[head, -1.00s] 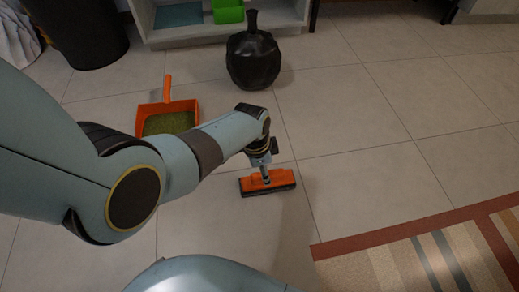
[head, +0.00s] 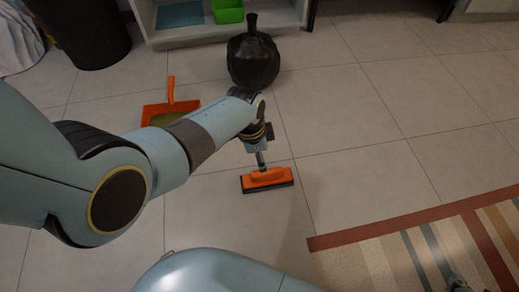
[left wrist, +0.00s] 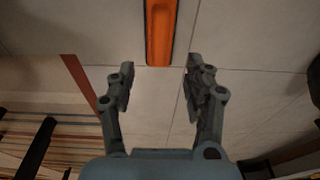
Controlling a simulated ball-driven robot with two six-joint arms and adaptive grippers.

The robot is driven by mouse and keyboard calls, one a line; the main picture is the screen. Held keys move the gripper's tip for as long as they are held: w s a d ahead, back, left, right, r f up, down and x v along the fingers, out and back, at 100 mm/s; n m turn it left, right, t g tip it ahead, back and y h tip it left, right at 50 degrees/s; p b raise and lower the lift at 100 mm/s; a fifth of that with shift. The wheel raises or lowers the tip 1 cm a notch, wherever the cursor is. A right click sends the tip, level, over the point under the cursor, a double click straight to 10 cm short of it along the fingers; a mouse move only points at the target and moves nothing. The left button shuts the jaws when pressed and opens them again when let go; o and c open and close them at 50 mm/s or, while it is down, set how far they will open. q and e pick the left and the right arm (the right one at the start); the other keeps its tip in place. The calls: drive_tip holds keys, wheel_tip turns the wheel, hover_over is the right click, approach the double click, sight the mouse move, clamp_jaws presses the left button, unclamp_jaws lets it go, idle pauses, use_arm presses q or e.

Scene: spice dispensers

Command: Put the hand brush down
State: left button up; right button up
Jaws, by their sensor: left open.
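The hand brush (head: 267,179), orange with a dark bristle strip, lies on the tiled floor in the head view. Its orange handle (left wrist: 161,30) shows at the top of the left wrist view. My left gripper (head: 261,158) is just above the brush in the head view. In the left wrist view its two fingers (left wrist: 157,76) are spread apart, with bare floor between them and the handle's end beyond, so it is empty. A small dark grey piece at the lower right of the head view may be my right gripper (head: 459,284); its fingers cannot be made out.
An orange dustpan (head: 170,102) lies behind my left arm, partly hidden. A dark bin (head: 85,35) is far left. A striped rug (head: 400,262) lies right; floor between is clear.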

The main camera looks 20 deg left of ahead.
use_arm(q)
drive_tip(key=shift+r, duration=0.4)
use_arm(e)
drive_tip(key=shift+r+g, duration=0.35)
drive_tip(key=shift+g, duration=0.05)
use_arm(q)
drive_tip(key=s+a+r+n+t, duration=0.1)
drive_tip(key=s+a+r+n, duration=0.1)
drive_tip(key=s+a, duration=0.15)
drive_tip(key=s+a+r+n+t+y, duration=0.1)
drive_tip(key=s+a+n, duration=0.1)
drive_tip(key=s, duration=0.3)
drive_tip(key=s+a+r+n+t, duration=0.1)
drive_tip(key=s+a+r+n, duration=0.1)
drive_tip(key=s+a, duration=0.15)
drive_tip(key=s+r+n+t, duration=0.1)
drive_tip(key=s+r, duration=0.3)
drive_tip(key=r, duration=0.4)
drive_tip(key=s+r+n+t, duration=0.2)
drive_tip(key=s+r, duration=0.3)
drive_tip(key=r, duration=0.3)
drive_tip(key=shift+a+n, duration=0.35)
drive_tip(key=shift+n, duration=0.25)
